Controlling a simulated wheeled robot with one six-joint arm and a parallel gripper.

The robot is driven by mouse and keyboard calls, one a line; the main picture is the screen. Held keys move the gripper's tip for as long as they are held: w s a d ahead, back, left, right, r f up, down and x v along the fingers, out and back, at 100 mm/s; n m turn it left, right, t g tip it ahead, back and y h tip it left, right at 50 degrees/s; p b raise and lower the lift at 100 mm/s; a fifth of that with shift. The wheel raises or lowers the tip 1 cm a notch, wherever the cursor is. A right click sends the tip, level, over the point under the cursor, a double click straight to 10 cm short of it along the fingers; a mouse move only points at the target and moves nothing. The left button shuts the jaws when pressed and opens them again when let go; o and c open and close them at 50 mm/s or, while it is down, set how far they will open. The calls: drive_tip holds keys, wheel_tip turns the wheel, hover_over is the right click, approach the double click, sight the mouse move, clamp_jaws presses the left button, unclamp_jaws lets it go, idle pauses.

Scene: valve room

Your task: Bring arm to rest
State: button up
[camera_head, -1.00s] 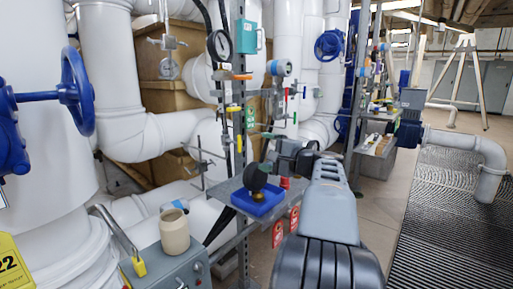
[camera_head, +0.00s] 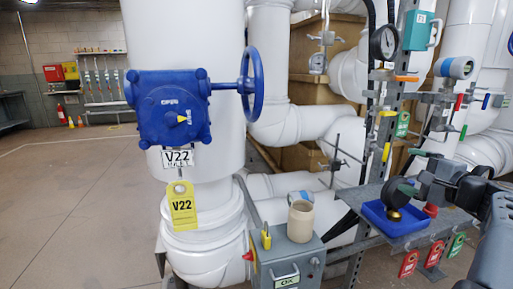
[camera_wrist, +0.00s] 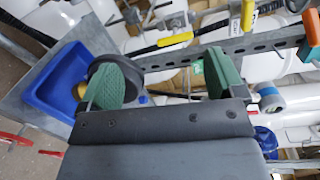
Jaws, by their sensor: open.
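My gripper (camera_wrist: 168,76) is open in the wrist view, with its two green-padded fingers apart and nothing held between them. In the head view my gripper (camera_head: 440,180) is dark and partly hidden by my own arm at the right edge, just right of a blue tray (camera_head: 376,222). A black round gauge (camera_head: 399,191) with a brass fitting stands in that tray. In the wrist view the gauge (camera_wrist: 101,70) shows behind the left finger; I cannot tell whether they touch. The blue tray (camera_wrist: 45,83) is at left there.
A metal shelf (camera_head: 348,200) bears the tray among pipes, small valves and hanging red tags (camera_head: 409,263). A beige cup (camera_head: 300,222) stands on a grey box (camera_head: 284,262). The blue V22 valve (camera_head: 170,105) sits on a white pipe. Open floor (camera_head: 70,200) lies at left.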

drive_tip(key=s+a+r+n+g+y+p, duration=0.15)
drive_tip(key=a+n+g+p, duration=0.3)
drive_tip(key=a+p, duration=0.45)
drive_tip(key=s+a+r+n+g+p, duration=0.1)
drive_tip(key=a+r+n+g+p, duration=0.2)
drive_tip(key=a+g+p, duration=0.55)
drive_tip(key=s+a+r+n+h+p, duration=0.4)
drive_tip(key=s+a+n+p, duration=0.4)
drive_tip(key=p, duration=0.6)
drive_tip(key=shift+s+a+r+n+h, duration=0.2)
drive_tip(key=shift+s+n+h, duration=0.35)
drive_tip(key=shift+s+n, duration=0.5)
drive_tip(key=shift+s, duration=0.15)
